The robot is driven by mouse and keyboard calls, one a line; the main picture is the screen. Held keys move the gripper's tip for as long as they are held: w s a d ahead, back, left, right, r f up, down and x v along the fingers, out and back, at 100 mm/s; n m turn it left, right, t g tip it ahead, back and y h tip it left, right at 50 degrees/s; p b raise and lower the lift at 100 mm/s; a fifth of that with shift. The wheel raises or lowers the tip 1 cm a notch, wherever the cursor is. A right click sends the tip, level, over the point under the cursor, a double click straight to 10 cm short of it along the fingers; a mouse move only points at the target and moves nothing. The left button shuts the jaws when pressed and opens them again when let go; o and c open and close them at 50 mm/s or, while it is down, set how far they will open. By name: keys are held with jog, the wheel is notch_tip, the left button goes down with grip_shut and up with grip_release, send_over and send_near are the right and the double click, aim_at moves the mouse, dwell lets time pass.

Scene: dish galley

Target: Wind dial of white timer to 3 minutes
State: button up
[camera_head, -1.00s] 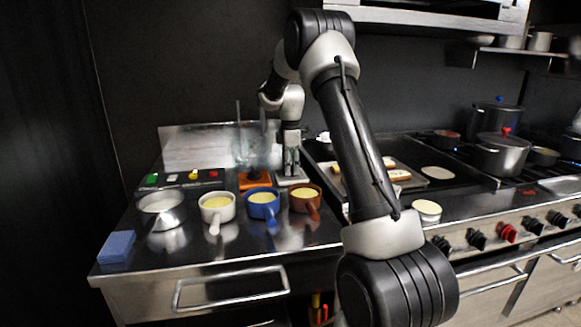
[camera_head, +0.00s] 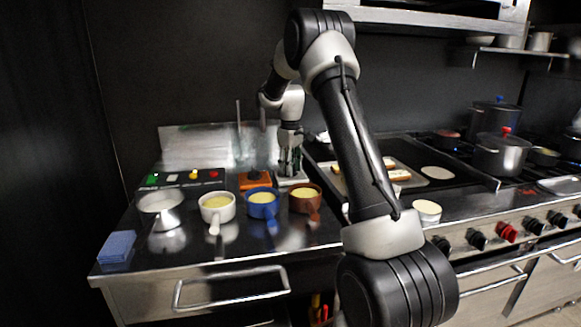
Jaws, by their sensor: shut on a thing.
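The white timer (camera_head: 291,182) is a pale flat block on the steel counter, behind the blue and brown pots and to the right of the orange timer (camera_head: 255,184). My gripper (camera_head: 290,170) points down over the white timer, with its fingers shut at the timer's dial. The dial itself is hidden between the fingers, and its setting cannot be read. The orange timer shows a dark knob on top.
A white pot (camera_head: 217,212), a blue pot (camera_head: 263,206) and a brown pot (camera_head: 304,203) stand in front of the timers. A steel pan (camera_head: 161,212), a blue sponge (camera_head: 117,246) and a black button panel (camera_head: 183,180) are at left. A griddle (camera_head: 437,172) lies right.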

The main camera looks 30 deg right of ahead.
jog(key=shift+m, duration=0.6)
jog(key=o, duration=1.1)
jog(key=shift+c, duration=0.2)
jog(key=shift+r, duration=0.1)
notch_tip(320, 180, up, 12)
